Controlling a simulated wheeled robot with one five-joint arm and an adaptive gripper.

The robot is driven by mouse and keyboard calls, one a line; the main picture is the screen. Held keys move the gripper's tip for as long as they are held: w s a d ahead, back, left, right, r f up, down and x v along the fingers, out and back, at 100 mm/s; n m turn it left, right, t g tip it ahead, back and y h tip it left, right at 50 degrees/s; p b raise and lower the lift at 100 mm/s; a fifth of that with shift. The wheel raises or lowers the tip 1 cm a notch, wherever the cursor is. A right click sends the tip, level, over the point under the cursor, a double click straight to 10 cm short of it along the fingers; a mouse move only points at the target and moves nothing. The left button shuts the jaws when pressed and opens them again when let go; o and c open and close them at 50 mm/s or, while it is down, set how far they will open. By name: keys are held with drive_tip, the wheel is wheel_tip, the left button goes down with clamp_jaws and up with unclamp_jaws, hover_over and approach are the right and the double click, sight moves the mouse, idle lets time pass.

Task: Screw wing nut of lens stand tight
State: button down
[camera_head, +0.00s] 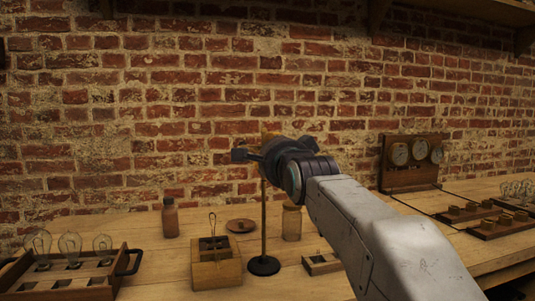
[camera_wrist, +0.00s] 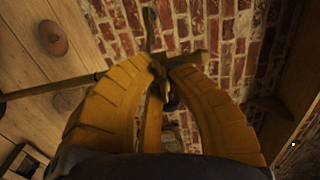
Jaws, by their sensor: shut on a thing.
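The lens stand has a round black base (camera_head: 263,265) on the bench and a thin upright brass rod (camera_head: 263,222). Its top is hidden behind my gripper (camera_head: 262,152) in the head view. In the wrist view the rod (camera_wrist: 45,89) runs in from the left behind my fingers. My two curved yellow fingers are closed together at their tips (camera_wrist: 162,66) on a small brass piece, the wing nut (camera_wrist: 185,58), only partly visible between them. A thin bar (camera_wrist: 150,28) sticks out beyond the tips. I cannot see the lens clearly or how tight the nut is.
A wooden box with a wire loop (camera_head: 216,270), a brown bottle (camera_head: 170,218), a jar (camera_head: 292,223) and a small round disc (camera_head: 241,226) stand near the base. A bulb tray (camera_head: 70,288) is at left, a gauge panel (camera_head: 412,175) at right. A brick wall (camera_head: 200,100) is behind.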

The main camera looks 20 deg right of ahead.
drive_tip(key=shift+d+r+n, duration=0.15)
drive_tip(key=shift+r+n, duration=0.15)
drive_tip(key=shift+n, duration=0.1)
drive_tip(key=shift+s, duration=0.1)
drive_tip(key=c, duration=1.3)
unclamp_jaws()
drive_tip(key=shift+d, duration=0.15)
drive_tip(key=shift+c, duration=0.2)
drive_tip(key=shift+f, duration=0.1)
drive_tip(key=s, duration=1.2)
